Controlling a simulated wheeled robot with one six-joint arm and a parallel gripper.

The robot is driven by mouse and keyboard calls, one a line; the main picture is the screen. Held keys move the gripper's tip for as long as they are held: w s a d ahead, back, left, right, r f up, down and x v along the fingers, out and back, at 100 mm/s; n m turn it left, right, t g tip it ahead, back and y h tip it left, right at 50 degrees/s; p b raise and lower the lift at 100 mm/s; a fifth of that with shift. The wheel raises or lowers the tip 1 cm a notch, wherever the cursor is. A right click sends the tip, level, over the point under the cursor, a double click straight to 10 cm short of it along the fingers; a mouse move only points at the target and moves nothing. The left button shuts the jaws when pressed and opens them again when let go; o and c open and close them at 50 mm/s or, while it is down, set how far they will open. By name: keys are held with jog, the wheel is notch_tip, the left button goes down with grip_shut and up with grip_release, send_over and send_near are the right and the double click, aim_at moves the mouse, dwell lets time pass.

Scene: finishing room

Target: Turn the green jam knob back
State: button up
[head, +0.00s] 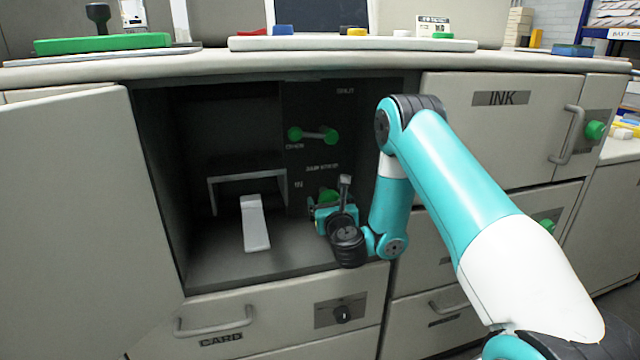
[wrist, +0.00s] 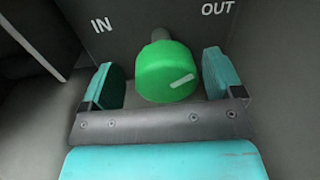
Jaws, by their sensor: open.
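The green jam knob (wrist: 167,72) is on a dark panel, with a pale pointer mark slanting up to the right. In the wrist view the words IN and OUT stand above it, left and right. My gripper (wrist: 166,85) is open, with one teal finger on each side of the knob. A gap shows on both sides, so the fingers look clear of it. In the head view the knob (head: 329,195) is low on the panel inside the open cabinet, partly hidden by my gripper (head: 325,212) and wrist.
Above on the same panel is a green-ended handle (head: 314,134). A light grey lever or chute (head: 255,223) stands in the cabinet to the left. The open cabinet door (head: 85,200) is at far left. Closed drawers, one marked INK (head: 501,98), lie right of the opening.

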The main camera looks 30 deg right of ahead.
jog(key=shift+x, duration=0.85)
jog(key=shift+d, duration=0.2)
jog(key=shift+c, duration=0.2)
jog(key=c, duration=0.9)
